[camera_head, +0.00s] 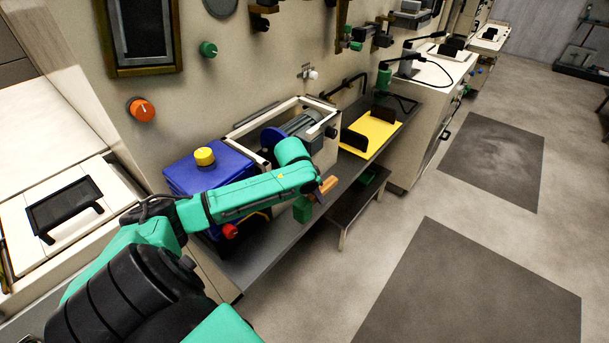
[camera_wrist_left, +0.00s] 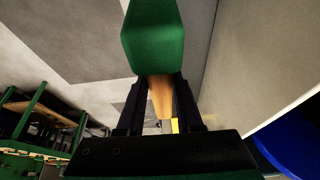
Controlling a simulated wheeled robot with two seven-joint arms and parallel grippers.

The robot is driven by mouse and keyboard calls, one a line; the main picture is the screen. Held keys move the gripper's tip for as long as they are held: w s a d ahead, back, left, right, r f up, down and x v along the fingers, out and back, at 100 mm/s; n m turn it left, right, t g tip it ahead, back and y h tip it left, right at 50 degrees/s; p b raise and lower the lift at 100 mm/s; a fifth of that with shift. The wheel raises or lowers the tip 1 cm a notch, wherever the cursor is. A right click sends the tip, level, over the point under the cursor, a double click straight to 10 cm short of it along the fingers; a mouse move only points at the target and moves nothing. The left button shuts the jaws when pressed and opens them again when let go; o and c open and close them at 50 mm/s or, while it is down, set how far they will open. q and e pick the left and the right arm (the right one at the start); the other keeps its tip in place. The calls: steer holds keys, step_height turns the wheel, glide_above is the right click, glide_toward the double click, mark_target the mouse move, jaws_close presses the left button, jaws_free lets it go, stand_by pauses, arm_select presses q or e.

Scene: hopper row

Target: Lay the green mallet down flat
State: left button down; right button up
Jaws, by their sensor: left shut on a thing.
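The green mallet has a green block head (camera_head: 302,210) and an orange-brown wooden handle (camera_head: 328,184). My left gripper (camera_head: 318,190) is shut on the handle, near the front edge of the grey bench. In the left wrist view the handle (camera_wrist_left: 160,97) runs between the two dark fingers (camera_wrist_left: 160,85), and the head (camera_wrist_left: 153,40) is just beyond the fingertips. In the head view the head shows below the gripper, partly hidden by my arm. I cannot tell whether it touches the bench. My right gripper is not in view.
A blue box (camera_head: 185,178) with a yellow knob and a red knob stands left of the gripper. Behind it is a white-framed machine (camera_head: 327,150) with a blue disc. A yellow tray (camera_head: 372,135) lies farther along the bench (camera_head: 262,255). Open floor is to the right.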

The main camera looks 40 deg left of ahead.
arm_select(q)
steer(key=shift+a+r+p, duration=0.9)
steer(key=shift+a+r, duration=0.8)
steer(key=shift+a, duration=0.4)
steer(key=shift+n, duration=0.4)
steer(key=f+b, duration=0.1)
steer(key=f, duration=0.2)
steer(key=f+b, duration=0.1)
steer(key=f, duration=0.1)
steer(key=shift+w+d+f, duration=0.1)
steer(key=shift+w+f, duration=0.1)
steer(key=shift+f, duration=0.65)
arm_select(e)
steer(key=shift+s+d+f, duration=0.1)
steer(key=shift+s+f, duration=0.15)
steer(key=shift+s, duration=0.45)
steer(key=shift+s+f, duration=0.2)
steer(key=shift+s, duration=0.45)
arm_select(q)
steer(key=shift+f, duration=0.1)
steer(key=shift+f+b, duration=0.35)
steer(key=shift+f, duration=0.15)
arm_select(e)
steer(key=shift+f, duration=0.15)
arm_select(q)
steer(key=shift+c, duration=2.4)
jaws_free()
